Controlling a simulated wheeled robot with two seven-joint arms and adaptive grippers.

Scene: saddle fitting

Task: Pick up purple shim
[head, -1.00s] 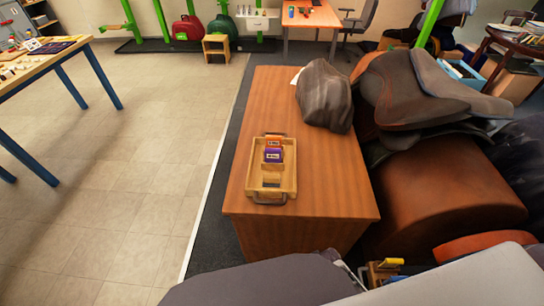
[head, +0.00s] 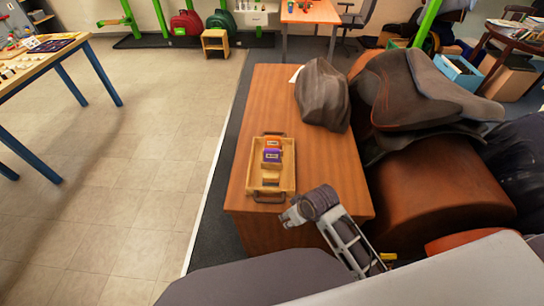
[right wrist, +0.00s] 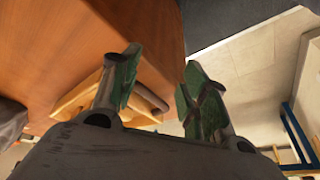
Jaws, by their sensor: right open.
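The purple shim (head: 271,156) is a small block with a white label. It stands in a light wooden tray (head: 291,178) on the brown desk, just in front of an orange shim (head: 273,141). My right gripper (head: 289,217) is at the desk's near edge, just below and right of the tray, empty. In the right wrist view its two green-padded fingers (right wrist: 157,85) are spread apart. Part of the tray (right wrist: 78,103) shows behind the left finger there; I cannot make out the purple shim in that view. My left gripper is not in view.
A grey cloth-like lump (head: 323,95) sits at the back right of the desk (head: 240,190). A saddle (head: 425,95) on a brown stand is close on the right. The tray has metal handles at both ends. The floor left of the desk is clear.

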